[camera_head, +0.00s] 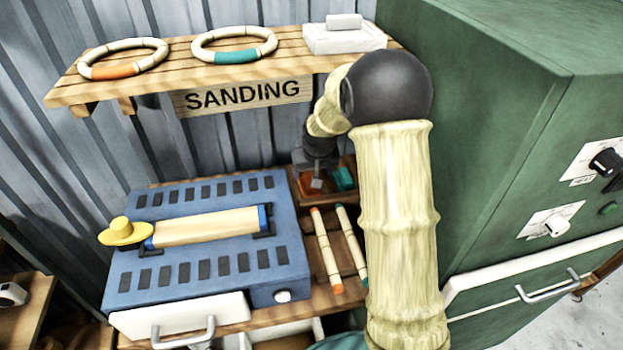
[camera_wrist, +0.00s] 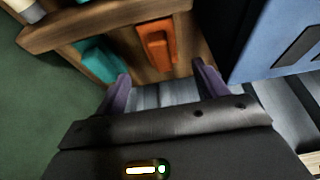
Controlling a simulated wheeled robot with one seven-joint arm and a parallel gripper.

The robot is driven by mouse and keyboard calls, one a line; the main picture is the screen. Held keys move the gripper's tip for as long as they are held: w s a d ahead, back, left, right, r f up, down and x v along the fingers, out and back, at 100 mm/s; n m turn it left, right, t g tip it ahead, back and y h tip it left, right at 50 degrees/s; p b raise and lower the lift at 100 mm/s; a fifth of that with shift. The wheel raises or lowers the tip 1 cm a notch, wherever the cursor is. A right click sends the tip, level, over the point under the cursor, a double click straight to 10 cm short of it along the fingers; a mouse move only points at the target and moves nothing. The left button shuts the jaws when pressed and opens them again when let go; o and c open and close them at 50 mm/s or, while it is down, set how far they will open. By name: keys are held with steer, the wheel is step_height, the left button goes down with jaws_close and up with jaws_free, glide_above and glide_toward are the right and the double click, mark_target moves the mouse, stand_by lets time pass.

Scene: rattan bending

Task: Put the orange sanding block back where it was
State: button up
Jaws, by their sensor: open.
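The orange sanding block (camera_wrist: 157,46) lies in a wooden tray (camera_wrist: 60,35), next to a teal block (camera_wrist: 101,62). In the head view the orange block (camera_head: 308,187) is partly hidden by my gripper (camera_head: 316,180), which is over the tray. The teal block (camera_head: 342,178) is to its right there. In the wrist view my gripper's purple fingers (camera_wrist: 163,88) are apart, with nothing held between them. The orange block is beyond the fingertips and looks apart from them.
A blue slotted machine (camera_head: 200,238) stands left of the tray. Two rods (camera_head: 327,250) with coloured ends lie in front of it. A shelf (camera_head: 170,83) with two rings and a white box (camera_head: 344,38) hangs above. A green cabinet (camera_head: 480,120) closes the right side.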

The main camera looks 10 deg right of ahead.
steer(key=shift+v, duration=1.9)
steer(key=s+g, duration=0.2)
steer(key=s, duration=2.3)
steer(key=shift+f, duration=0.2)
steer(key=shift+w, duration=0.15)
steer(key=shift+a, duration=0.1)
